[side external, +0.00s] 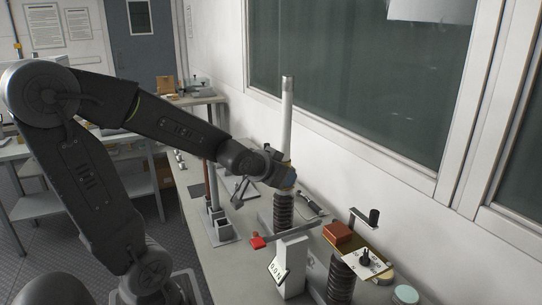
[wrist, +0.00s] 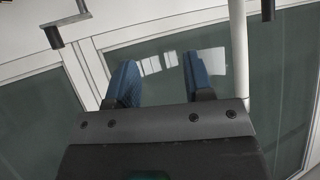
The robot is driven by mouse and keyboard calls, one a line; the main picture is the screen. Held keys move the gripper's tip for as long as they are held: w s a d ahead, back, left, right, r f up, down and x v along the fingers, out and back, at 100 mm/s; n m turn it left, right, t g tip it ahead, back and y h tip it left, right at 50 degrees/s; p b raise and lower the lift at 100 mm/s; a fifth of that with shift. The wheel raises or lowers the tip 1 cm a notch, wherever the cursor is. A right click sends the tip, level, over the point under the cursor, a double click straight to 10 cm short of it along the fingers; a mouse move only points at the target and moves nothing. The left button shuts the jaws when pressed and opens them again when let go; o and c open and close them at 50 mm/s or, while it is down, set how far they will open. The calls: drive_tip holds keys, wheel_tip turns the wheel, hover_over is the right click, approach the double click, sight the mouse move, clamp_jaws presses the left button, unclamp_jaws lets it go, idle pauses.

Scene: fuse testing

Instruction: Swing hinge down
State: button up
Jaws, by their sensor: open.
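No part is clearly marked as the hinge. A tall white tube (side external: 287,115) stands upright above a black ribbed post (side external: 283,212) in the side view; it also shows in the wrist view (wrist: 239,55), right of the fingers. A flat grey bar (side external: 298,231) with a red end (side external: 257,242) lies roughly level over a white block (side external: 291,262). My gripper (side external: 288,181) is at the tube's lower part, and its fingertips are hard to make out there. In the wrist view my gripper (wrist: 160,72) has two blue fingers apart with nothing between them.
Grey uprights (side external: 218,220) stand left on the bench. The wall and window (side external: 365,95) are close behind.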

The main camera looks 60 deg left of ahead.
drive_tip(key=s+a+f+n+t+y, duration=0.1)
drive_tip(key=a+f+t+y, duration=0.15)
drive_tip(key=a, duration=0.65)
drive_tip(key=s+a+f+n+t+y, duration=0.2)
drive_tip(key=a+t+y, duration=0.1)
drive_tip(key=a, duration=0.5)
drive_tip(key=f+x, duration=0.1)
drive_tip(key=x, duration=1.3)
drive_tip(key=shift+r, duration=0.2)
drive_tip(key=shift+w+g+h, duration=0.1)
drive_tip(key=shift+g+h, duration=0.15)
clamp_jaws()
